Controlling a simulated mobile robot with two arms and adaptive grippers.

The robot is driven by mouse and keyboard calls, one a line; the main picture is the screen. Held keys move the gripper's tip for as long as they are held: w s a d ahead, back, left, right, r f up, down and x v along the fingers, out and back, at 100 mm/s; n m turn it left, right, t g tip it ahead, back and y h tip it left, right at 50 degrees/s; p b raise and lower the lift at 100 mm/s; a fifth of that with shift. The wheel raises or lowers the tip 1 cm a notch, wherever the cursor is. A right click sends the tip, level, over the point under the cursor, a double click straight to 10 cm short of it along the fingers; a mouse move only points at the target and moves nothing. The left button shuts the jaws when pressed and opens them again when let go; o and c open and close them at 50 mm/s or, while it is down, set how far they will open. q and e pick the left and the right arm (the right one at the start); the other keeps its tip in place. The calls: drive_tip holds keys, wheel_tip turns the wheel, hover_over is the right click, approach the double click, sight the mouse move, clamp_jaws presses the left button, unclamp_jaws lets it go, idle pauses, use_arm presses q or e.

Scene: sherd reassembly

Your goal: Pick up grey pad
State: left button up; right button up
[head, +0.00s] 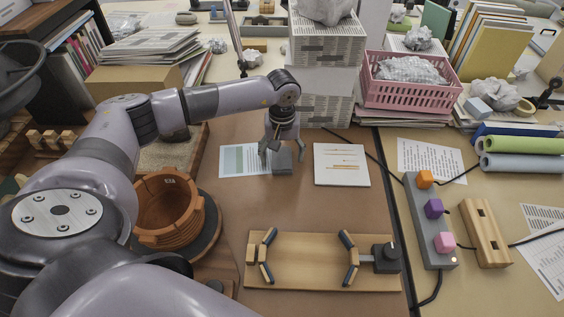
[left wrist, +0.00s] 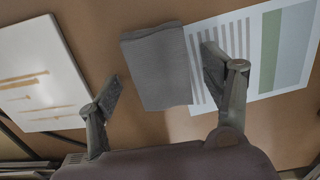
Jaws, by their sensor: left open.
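The grey pad (head: 282,161) is a small dark grey block lying on the brown desk, at the right edge of a printed sheet. In the left wrist view the grey pad (left wrist: 156,68) lies between and beyond the two fingers, partly over the sheet's striped side. My left gripper (head: 277,147) is open above the pad, fingers pointing down. In the left wrist view the left gripper (left wrist: 168,85) has its fingers spread either side of the pad, with nothing held. Whether a finger touches the pad cannot be told. My right gripper is not in view.
The printed sheet (head: 244,160) lies left of the pad, and a white board with tan strips (head: 341,165) lies right. A paper stack (head: 325,95) stands behind. A terracotta pot (head: 168,208) and a wooden jig (head: 318,272) are nearer. Bare desk lies between pad and jig.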

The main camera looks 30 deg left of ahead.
sight(282, 158)
use_arm(q)
drive_tip(key=shift+r, duration=0.1)
drive_tip(key=c, duration=1.1)
drive_tip(key=shift+c, duration=0.2)
wheel_tip(282, 158, up, 10)
drive_tip(key=shift+b, duration=0.4)
